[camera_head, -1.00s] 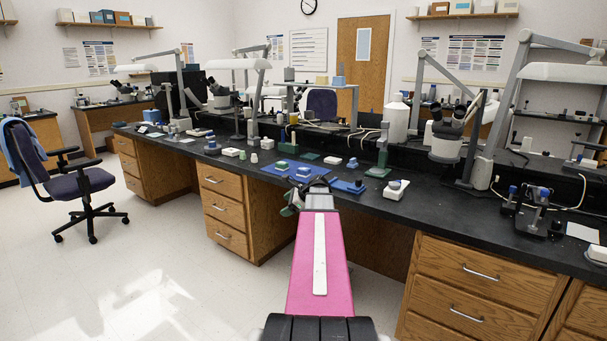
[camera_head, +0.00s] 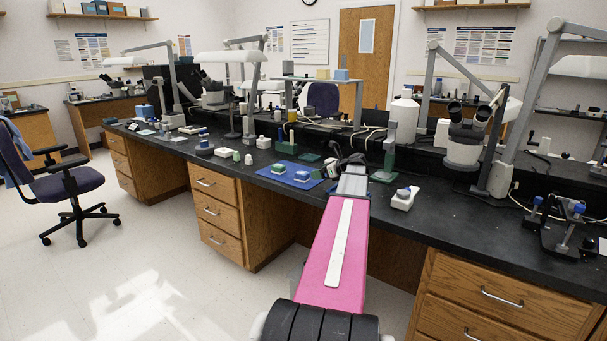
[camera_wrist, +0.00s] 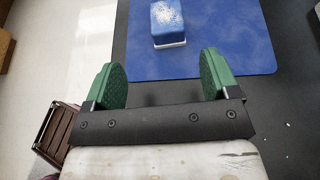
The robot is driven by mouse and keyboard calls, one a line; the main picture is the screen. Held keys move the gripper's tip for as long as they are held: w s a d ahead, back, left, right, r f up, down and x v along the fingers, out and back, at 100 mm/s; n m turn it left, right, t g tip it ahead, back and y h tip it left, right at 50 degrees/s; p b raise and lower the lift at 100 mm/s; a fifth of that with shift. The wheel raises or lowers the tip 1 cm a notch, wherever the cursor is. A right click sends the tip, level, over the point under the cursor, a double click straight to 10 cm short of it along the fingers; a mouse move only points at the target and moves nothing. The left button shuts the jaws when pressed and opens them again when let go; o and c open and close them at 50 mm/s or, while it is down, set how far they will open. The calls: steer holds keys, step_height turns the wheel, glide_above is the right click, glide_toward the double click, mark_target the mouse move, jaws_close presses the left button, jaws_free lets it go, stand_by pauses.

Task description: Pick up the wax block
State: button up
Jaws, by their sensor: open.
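A blue block with a frosted whitish top and a white base (camera_wrist: 168,20), which looks like the wax block, sits on a blue mat (camera_wrist: 235,50) in the wrist view. It is ahead of my gripper (camera_wrist: 162,65), roughly in line with the gap between the green finger pads. My gripper is open and empty, apart from the block. In the head view my gripper (camera_head: 352,165) is over the bench's front part, right of the blue mat (camera_head: 268,173). A blue-topped block (camera_head: 302,176) lies on that mat; I cannot tell whether it is the same block.
A white piece with a blue top (camera_head: 403,198) lies right of my arm. A green stand (camera_head: 387,160) and a microscope (camera_head: 465,135) stand behind. The black bench (camera_head: 455,215) has bare room at front right.

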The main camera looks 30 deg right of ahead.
mark_target(304, 173)
steer(key=shift+w+d, duration=0.15)
steer(key=shift+w, duration=0.2)
steer(key=shift+w+f, duration=0.1)
steer(key=shift+w, duration=0.25)
steer(key=x, duration=1)
steer(key=shift+r, duration=0.25)
steer(key=c, duration=1.1)
